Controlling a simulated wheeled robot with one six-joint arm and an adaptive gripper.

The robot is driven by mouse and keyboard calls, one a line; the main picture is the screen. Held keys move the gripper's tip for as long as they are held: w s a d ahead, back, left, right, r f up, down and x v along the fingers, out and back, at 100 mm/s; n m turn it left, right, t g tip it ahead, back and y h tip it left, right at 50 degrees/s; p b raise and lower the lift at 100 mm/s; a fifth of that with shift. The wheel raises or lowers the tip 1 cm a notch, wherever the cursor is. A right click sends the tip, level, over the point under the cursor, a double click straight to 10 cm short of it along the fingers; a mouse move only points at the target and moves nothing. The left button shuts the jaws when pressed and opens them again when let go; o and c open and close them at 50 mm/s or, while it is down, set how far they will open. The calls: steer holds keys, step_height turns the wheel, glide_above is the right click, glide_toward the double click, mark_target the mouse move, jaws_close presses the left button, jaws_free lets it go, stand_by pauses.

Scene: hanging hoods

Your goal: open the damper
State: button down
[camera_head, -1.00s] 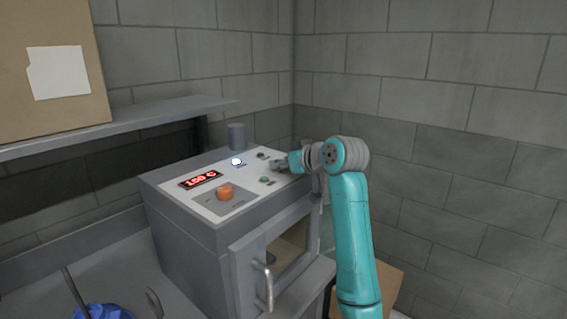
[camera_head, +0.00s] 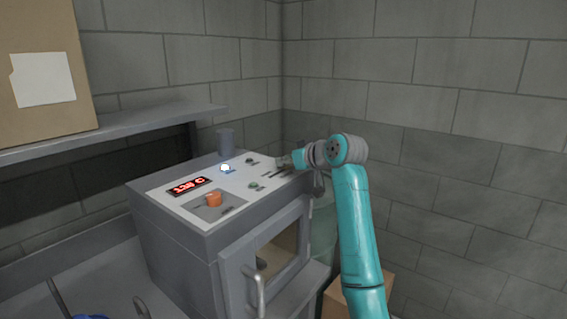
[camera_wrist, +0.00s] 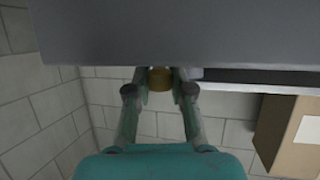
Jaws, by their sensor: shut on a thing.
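The grey oven-like box (camera_head: 170,222) stands on the bench with a sloping white control panel (camera_head: 232,180) on top. My gripper (camera_head: 290,162) is at the panel's far right edge, beside short dark slot marks (camera_head: 272,173). In the wrist view, my gripper (camera_wrist: 160,84) is shut on a brass-coloured knob (camera_wrist: 160,78), which I take for the damper's handle. The knob is hidden in the head view. The box's grey edge covers the top of the wrist view, so how far the damper stands open cannot be told.
The panel also bears a red lit display (camera_head: 189,186), an orange knob (camera_head: 213,199), a green button (camera_head: 253,185) and a white-blue light (camera_head: 225,168). The front door with its handle (camera_head: 257,290) is below. A shelf (camera_head: 110,130) carries a cardboard box (camera_head: 45,105).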

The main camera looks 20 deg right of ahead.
steer(key=c, duration=1)
jaws_free()
steer(key=shift+w+d, duration=0.1)
steer(key=shift+d, duration=0.05)
steer(key=v, duration=1.2)
